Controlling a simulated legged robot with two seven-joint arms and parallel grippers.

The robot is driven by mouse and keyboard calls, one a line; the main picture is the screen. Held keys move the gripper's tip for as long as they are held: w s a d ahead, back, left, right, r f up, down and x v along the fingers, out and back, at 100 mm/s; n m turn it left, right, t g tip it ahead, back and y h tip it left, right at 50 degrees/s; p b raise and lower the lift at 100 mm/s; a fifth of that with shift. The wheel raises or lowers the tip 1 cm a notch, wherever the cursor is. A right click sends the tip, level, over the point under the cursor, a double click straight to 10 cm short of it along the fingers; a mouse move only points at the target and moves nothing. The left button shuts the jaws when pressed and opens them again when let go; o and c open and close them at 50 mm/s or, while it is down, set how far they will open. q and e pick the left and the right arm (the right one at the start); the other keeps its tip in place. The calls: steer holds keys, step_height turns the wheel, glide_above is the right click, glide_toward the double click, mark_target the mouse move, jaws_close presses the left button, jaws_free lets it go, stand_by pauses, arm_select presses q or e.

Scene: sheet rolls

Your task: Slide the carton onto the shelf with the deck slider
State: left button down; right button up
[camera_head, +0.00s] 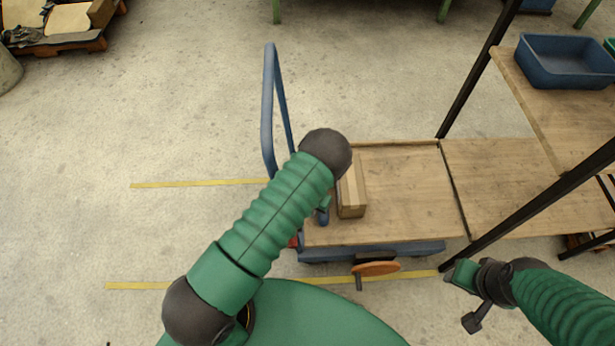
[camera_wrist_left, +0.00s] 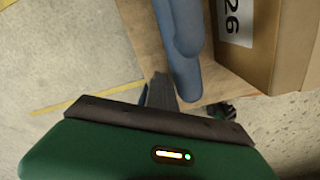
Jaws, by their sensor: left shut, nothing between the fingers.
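The brown carton (camera_head: 352,192) stands on the left part of the cart's wooden deck (camera_head: 410,200). The lower wooden shelf (camera_head: 510,175) adjoins the deck on the right at about the same height. My left gripper (camera_wrist_left: 160,88) is shut and empty beside a blue tube (camera_wrist_left: 180,45); contact is unclear. The carton (camera_wrist_left: 262,40), with a white "26" label, is to its right in the wrist view. In the head view my left arm hides most of that gripper. My right gripper (camera_head: 466,298) is open and empty, in front of the deck. I cannot tell which part is the deck slider.
The cart's blue push handle (camera_head: 268,110) rises at the left. An orange disc (camera_head: 377,268) sits at the deck's near side. Dark shelf posts (camera_head: 475,80) flank the shelf. A blue bin (camera_head: 565,62) stands on the upper shelf. The deck right of the carton is clear.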

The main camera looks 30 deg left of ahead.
arm_select(q)
steer(key=shift+w+d, duration=0.55)
steer(key=shift+d, duration=0.35)
steer(key=shift+w+d+b, duration=0.25)
steer(key=shift+w+d, duration=0.2)
steer(key=shift+d, duration=0.35)
steer(key=shift+w+d+b, duration=0.25)
steer(key=shift+w+d, duration=0.25)
steer(key=shift+d, duration=0.25)
steer(key=shift+w+d+b, duration=0.25)
steer(key=shift+w+d, duration=0.2)
steer(key=shift+d, duration=0.35)
